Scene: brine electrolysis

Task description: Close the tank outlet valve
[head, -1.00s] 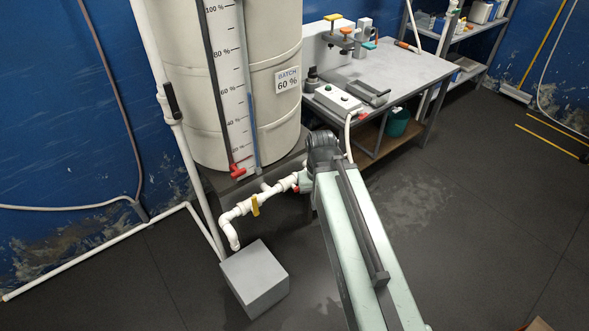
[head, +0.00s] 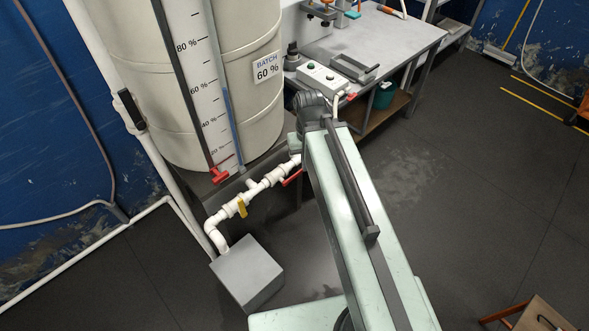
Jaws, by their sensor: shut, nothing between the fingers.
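The white outlet pipe (head: 266,184) runs from under the big cream tank (head: 240,95) down to the left. A red lever (head: 292,177) sits on it near the tank, beside my arm, and looks roughly in line with the pipe. I take this for the tank outlet valve, though its body is partly hidden by my arm. A yellow handle (head: 241,207) is farther down the same pipe. Another red handle (head: 219,175) is at the foot of the level gauge. My arm's dark joint shows above the red lever; my gripper is hidden behind the arm.
A grey box (head: 247,273) stands on the floor below the pipe's end. A workbench (head: 400,45) with a switch box (head: 323,78) is behind my arm. A brown stool (head: 540,315) is at bottom right.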

